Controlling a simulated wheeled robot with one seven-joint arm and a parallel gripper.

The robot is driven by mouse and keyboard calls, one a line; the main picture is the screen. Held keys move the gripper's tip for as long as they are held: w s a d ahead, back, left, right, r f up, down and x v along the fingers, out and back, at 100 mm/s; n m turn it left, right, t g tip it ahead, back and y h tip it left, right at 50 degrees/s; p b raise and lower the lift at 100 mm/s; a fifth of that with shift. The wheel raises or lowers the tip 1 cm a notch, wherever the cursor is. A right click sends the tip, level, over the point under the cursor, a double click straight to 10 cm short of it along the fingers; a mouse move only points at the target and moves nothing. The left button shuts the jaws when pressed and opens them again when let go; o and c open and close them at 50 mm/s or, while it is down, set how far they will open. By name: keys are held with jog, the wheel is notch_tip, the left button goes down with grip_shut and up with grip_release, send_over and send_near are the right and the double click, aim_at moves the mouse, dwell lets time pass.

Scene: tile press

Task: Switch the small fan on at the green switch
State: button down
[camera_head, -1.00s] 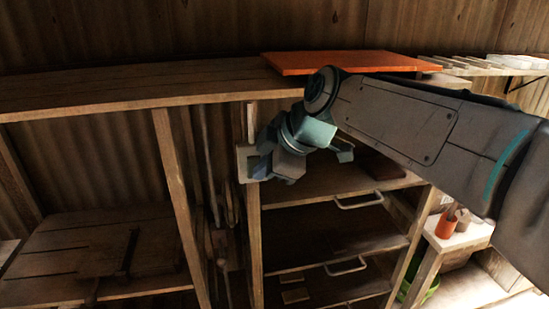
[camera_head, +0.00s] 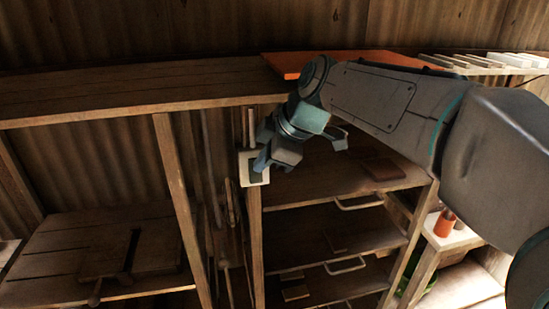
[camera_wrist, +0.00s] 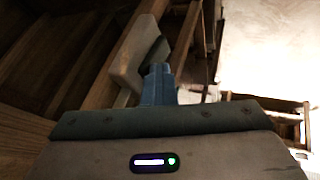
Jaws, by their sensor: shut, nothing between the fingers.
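A pale switch plate (camera_head: 246,180) is on the front of a wooden post below the long shelf. Its inset middle looks dark grey-green in the head view. In the wrist view the plate (camera_wrist: 125,60) stands tilted, with a grey-green rocker on its face. My gripper (camera_head: 261,162) is shut and empty, its fingertips in front of the plate, at the inset part. The blue fingers (camera_wrist: 158,84) overlap the rocker's lower end in the wrist view; I cannot tell whether they touch it. I cannot make out a fan.
The long wooden shelf (camera_head: 130,92) runs just above my gripper, with an orange board (camera_head: 285,66) on it. Drawers with bar handles (camera_head: 358,204) are right of the post. A workbench (camera_head: 60,262) is at lower left.

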jog(key=shift+s, duration=0.15)
jog(key=shift+r+p, duration=0.3)
jog(key=shift+r, duration=0.45)
jog(key=s+b+v, duration=0.1)
jog(key=b+v, duration=0.1)
jog(key=v, duration=0.9)
jog(key=shift+s+r, duration=0.25)
jog(key=shift+s, duration=0.05)
jog(key=shift+a, duration=0.1)
jog(key=shift+f, duration=0.1)
